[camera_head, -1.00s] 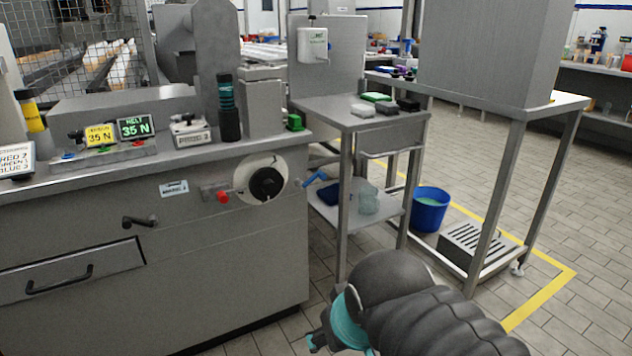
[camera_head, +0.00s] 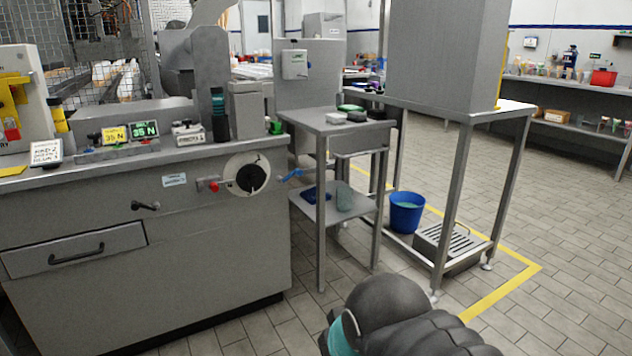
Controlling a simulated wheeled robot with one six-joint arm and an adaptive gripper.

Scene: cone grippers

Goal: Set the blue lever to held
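A blue lever (camera_head: 291,174) sticks out at the right end of the grey machine (camera_head: 215,240), beside a round dial with a black centre (camera_head: 247,174). It slants, with one end higher at the right. Any marking for its positions is too small to read. My arm's dark, ribbed part with a teal ring shows at the bottom centre, well below and apart from the lever. My gripper is outside the picture.
A red knob (camera_head: 213,186) sits left of the dial. A steel side table (camera_head: 322,122) stands right of the machine. Tiled floor in front is clear.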

